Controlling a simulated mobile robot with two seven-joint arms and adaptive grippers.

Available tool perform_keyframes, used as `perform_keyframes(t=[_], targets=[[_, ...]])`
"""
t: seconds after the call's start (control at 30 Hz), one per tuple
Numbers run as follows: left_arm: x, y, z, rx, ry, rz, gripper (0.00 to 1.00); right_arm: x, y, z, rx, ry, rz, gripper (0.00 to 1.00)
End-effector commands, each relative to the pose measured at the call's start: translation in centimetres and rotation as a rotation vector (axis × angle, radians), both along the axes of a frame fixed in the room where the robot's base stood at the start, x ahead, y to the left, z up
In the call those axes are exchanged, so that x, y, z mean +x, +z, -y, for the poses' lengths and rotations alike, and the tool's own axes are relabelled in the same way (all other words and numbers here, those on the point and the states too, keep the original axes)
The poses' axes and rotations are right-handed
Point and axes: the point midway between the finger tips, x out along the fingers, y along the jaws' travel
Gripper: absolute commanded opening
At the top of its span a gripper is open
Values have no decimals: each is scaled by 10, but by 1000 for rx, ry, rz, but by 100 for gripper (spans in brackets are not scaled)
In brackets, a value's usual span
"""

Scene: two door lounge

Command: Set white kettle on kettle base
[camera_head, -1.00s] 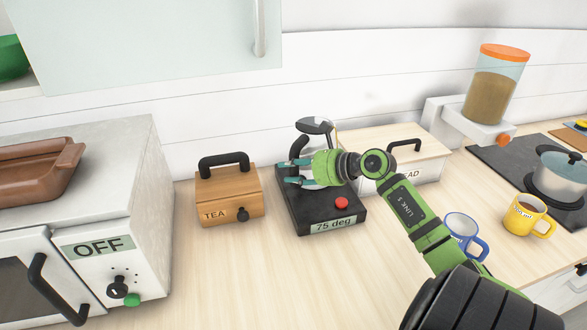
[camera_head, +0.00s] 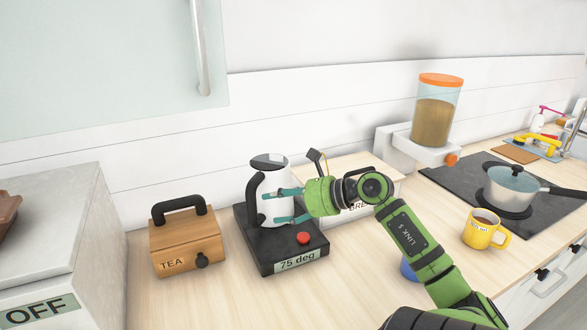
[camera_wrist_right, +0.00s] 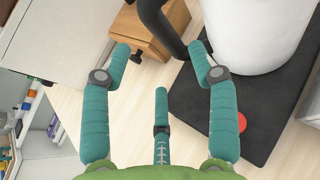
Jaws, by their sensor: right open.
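The white kettle (camera_head: 273,188) stands upright on the black kettle base (camera_head: 262,258), its black handle (camera_head: 252,200) facing left. The base has a red button and a "75 deg" label. My right gripper (camera_head: 277,206) is open, with its teal fingers in front of the kettle body, just right of the handle. In the right wrist view the open fingers (camera_wrist_right: 159,60) hold nothing. The kettle body (camera_wrist_right: 262,35) and handle (camera_wrist_right: 160,25) lie beyond the fingertips there. Whether a finger touches the kettle cannot be told. My left gripper is not in view.
A wooden TEA box (camera_head: 187,245) stands left of the base. A bread box (camera_head: 335,215) is behind my right arm. A yellow mug (camera_head: 482,230), a pot (camera_head: 515,187) on the hob and a partly hidden blue mug (camera_head: 408,268) are to the right. Counter in front is clear.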

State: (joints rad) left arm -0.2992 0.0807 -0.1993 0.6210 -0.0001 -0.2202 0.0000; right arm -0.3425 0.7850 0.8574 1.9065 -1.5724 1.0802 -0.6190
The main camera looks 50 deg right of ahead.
Motion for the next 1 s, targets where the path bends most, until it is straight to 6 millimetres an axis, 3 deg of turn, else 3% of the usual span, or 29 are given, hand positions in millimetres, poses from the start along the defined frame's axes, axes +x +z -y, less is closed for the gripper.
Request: perform_keyframes(t=[0.1,0.3,1.0], targets=[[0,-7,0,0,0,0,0,-17,5,5,0,0,-1,60],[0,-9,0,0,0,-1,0,-31,12,9,0,0,0,60],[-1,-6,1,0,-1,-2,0,-32,17,10,0,0,0,60]])
